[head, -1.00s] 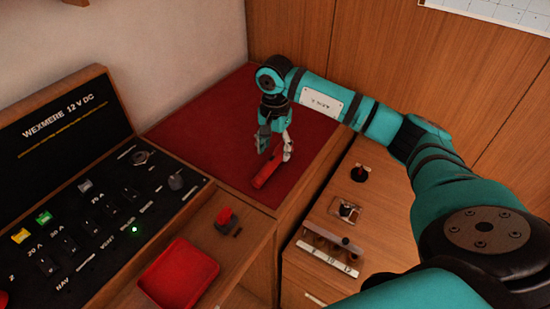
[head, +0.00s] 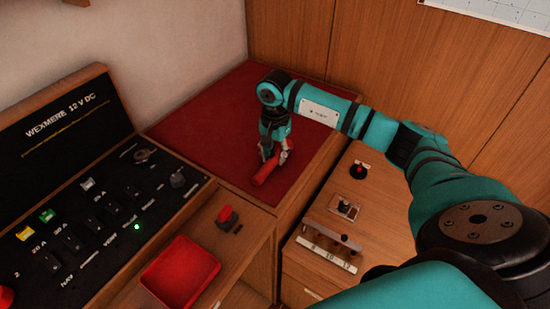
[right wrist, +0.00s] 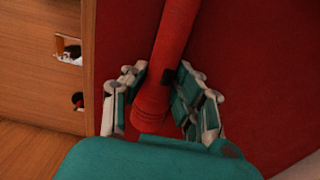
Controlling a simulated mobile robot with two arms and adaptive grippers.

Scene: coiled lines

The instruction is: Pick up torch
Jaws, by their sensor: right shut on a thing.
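The red torch (head: 268,168) lies on the dark red mat (head: 205,123) in the corner by the wood panelling. My right gripper (head: 273,153) comes down over it and is shut on its body. In the right wrist view, the torch (right wrist: 167,70) runs up the picture between the two fingers (right wrist: 160,95), with its rounded end toward my wrist. I cannot tell whether the torch is clear of the mat. My left gripper is not in view.
A black switch panel (head: 110,215) with a green light stands at the left. A red tray (head: 181,272) and a small red-and-black part (head: 227,217) sit on the wooden top in front. The wooden top at right carries small fittings (head: 345,207).

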